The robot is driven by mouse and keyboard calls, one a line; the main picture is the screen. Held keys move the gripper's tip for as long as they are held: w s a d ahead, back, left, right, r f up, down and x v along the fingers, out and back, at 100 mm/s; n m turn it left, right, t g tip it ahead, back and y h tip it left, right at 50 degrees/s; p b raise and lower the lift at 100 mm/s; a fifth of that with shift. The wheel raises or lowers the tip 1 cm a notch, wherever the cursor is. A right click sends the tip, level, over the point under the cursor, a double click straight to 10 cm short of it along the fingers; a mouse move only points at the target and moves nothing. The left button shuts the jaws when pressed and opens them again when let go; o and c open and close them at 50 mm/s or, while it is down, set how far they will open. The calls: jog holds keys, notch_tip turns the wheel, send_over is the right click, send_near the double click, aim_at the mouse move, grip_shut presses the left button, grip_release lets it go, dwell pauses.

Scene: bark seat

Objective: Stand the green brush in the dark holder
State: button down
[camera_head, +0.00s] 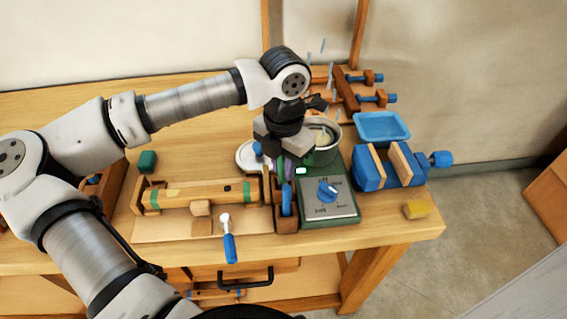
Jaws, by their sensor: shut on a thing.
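My gripper (279,158) points down over the bench, left of the grey metal pot. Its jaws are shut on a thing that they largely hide. A narrow green piece (281,170) shows just below the fingers and looks like the green brush; its ends are hidden and its tilt cannot be told. I cannot pick out the dark holder with certainty; the gripper and wrist cover that part of the bench.
The metal pot (335,150) stands close right of my gripper, behind a green dial box (343,212). A blue vice (370,178) and blue tray (398,119) are at right. A wooden lathe-like frame (200,193) lies in front left. The back left bench is clear.

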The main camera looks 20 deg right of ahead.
jog(key=shift+f, duration=0.25)
jog(key=c, duration=0.9)
grip_release()
jog(key=shift+r, duration=0.1)
jog(key=shift+r+p, duration=1.25)
jog(key=shift+r, duration=2.25)
jog(key=shift+f, duration=0.1)
